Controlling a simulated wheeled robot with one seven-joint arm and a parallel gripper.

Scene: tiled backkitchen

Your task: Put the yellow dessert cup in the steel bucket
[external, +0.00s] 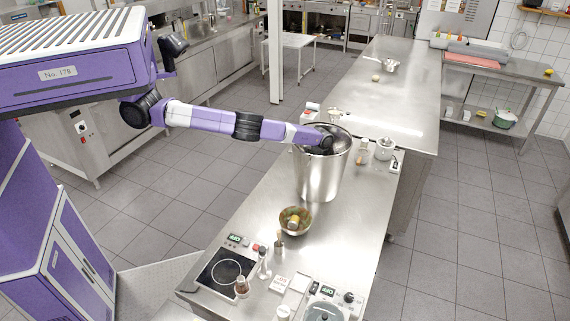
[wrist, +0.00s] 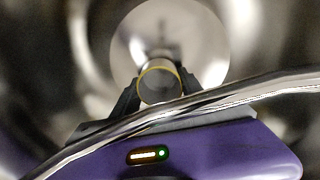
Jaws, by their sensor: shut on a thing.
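The steel bucket (external: 318,178) stands upright on the near steel counter. My arm reaches over its rim from the left, and my gripper is hidden inside its mouth in the external view. In the wrist view my gripper (wrist: 160,92) is shut on a small cup with a yellow rim (wrist: 160,70), which looks like the yellow dessert cup. The cup sits between the two dark fingers, with the bucket's round bright floor (wrist: 205,45) beyond. The bucket's rim (wrist: 250,92) crosses the picture in front of my gripper. I cannot tell the cup's height above the floor.
A brass-coloured bowl (external: 304,224) with small items stands in front of the bucket. A hot plate (external: 227,269), bottles and a scale (external: 329,310) crowd the counter's near end. A silver jar (external: 384,149) stands to the bucket's right. The far counter (external: 390,103) is mostly clear.

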